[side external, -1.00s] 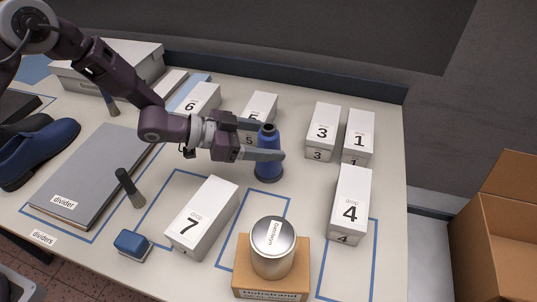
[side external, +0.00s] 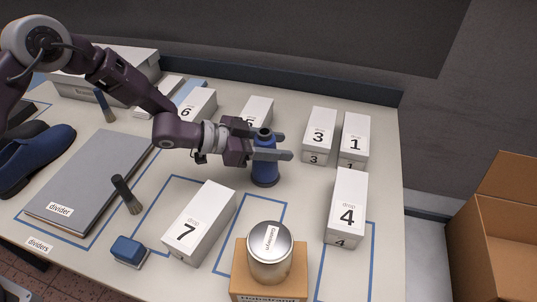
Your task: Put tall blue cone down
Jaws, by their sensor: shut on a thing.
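The tall blue cone (side external: 264,168) stands upright in the middle of the table, between the box marked 5 and the box marked 7. Its dark top pokes out above my gripper (side external: 279,150). My gripper reaches in level from the left, shut on the cone, with one finger on each side of its upper part. The fingers hide part of the cone's body. Its base looks to be at or very near the tabletop; I cannot tell whether it touches.
White numbered boxes stand around: 5 (side external: 257,110) behind, 3 (side external: 320,130) and 1 (side external: 356,135) back right, 4 (side external: 346,203) right, 7 (side external: 200,222) in front. A silver tin (side external: 270,255) sits on a cardboard box.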

